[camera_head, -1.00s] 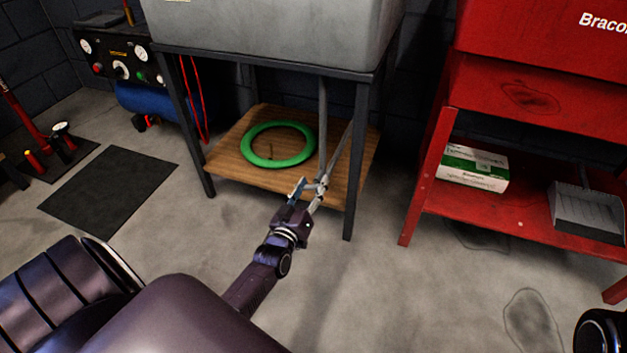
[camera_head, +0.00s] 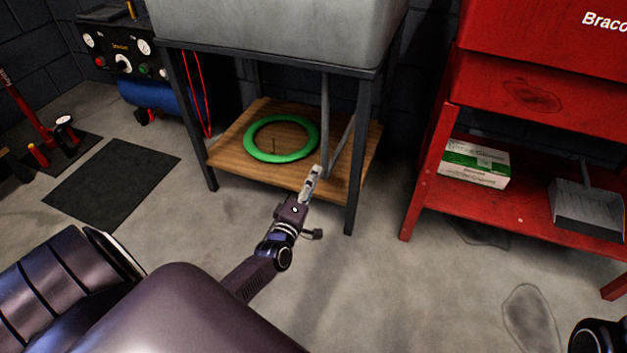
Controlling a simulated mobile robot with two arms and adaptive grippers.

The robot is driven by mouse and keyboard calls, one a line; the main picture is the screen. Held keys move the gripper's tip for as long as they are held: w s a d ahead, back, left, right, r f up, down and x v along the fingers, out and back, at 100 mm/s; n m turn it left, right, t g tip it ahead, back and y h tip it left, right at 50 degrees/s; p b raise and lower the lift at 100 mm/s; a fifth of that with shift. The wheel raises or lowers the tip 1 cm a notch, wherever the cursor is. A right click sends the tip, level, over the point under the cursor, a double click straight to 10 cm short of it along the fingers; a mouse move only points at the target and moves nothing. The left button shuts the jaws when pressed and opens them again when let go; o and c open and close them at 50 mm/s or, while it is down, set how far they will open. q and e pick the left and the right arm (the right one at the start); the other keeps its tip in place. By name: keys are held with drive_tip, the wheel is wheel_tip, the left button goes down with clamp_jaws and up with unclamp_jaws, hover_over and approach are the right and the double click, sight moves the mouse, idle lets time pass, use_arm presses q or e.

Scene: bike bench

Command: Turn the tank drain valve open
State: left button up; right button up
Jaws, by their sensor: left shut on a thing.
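The grey tank (camera_head: 280,32) stands on a dark metal stand. A thin grey drain pipe (camera_head: 325,115) comes down from it, in front of the lower shelf. My left gripper (camera_head: 311,180) is at the pipe's lower end, seen nearly edge-on. It is shut on the drain valve's handle, which its fingers mostly hide. The valve's exact angle cannot be told. My right gripper is not in view.
The stand's front leg (camera_head: 357,160) is close to the right of my gripper. A green ring (camera_head: 249,153) lies on the wooden shelf (camera_head: 226,158). A red bench (camera_head: 430,185) stands at the right. The floor in front is clear.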

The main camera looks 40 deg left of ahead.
use_arm(q)
drive_tip(key=shift+d+n, duration=0.2)
drive_tip(key=shift+n, duration=0.55)
drive_tip(key=shift+d+n, duration=0.15)
drive_tip(key=shift+n, duration=0.6)
drive_tip(key=shift+w, duration=0.1)
drive_tip(key=shift+r, duration=0.1)
drive_tip(key=o, duration=1.2)
drive_tip(key=shift+c, duration=0.2)
drive_tip(key=shift+a, duration=0.1)
drive_tip(key=v, duration=1.2)
